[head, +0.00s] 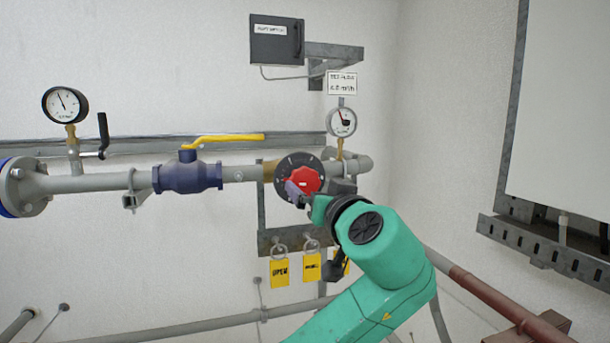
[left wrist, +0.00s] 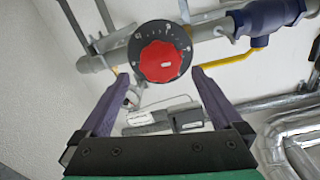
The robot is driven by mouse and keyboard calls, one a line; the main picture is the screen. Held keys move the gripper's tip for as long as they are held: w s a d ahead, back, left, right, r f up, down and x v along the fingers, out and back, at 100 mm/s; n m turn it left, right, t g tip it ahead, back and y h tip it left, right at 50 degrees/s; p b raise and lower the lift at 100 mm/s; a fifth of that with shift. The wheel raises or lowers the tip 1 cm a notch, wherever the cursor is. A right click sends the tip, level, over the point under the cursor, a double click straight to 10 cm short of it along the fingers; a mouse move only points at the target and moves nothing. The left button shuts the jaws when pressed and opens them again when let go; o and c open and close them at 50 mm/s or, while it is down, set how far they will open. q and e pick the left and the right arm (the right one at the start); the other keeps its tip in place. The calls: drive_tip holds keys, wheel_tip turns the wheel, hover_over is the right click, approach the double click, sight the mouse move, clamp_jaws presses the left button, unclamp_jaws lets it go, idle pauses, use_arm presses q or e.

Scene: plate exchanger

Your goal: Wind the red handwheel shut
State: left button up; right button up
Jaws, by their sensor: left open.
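The red handwheel (head: 306,178) sits on a round dark dial plate (head: 287,163) at the right end of the grey pipe. In the left wrist view the red handwheel (left wrist: 160,70) is knob-shaped, with pale marks on the dark dial around it. My left gripper (head: 297,193) is in front of the wheel and hides its lower part in the head view. In the left wrist view my left gripper (left wrist: 159,74) is open, one purple finger toward each side of the wheel. I cannot tell whether the fingers touch it. My right gripper is not in view.
A blue valve (head: 187,177) with a yellow lever (head: 225,139) is on the pipe to the left. A gauge (head: 341,122) stands above right of the wheel. Yellow tags (head: 279,272) hang on a bracket below. A grey cabinet (head: 565,110) is at the right.

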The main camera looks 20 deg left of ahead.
sight(306, 182)
use_arm(q)
drive_tip(key=p+x, duration=0.2)
drive_tip(key=x, duration=0.4)
drive_tip(key=shift+w+a+r, duration=0.1)
drive_tip(key=shift+a+r, duration=0.05)
drive_tip(key=shift+w+a, duration=0.1)
drive_tip(key=shift+w, duration=0.1)
drive_tip(key=c, duration=1.2)
drive_tip(key=shift+m, duration=0.3)
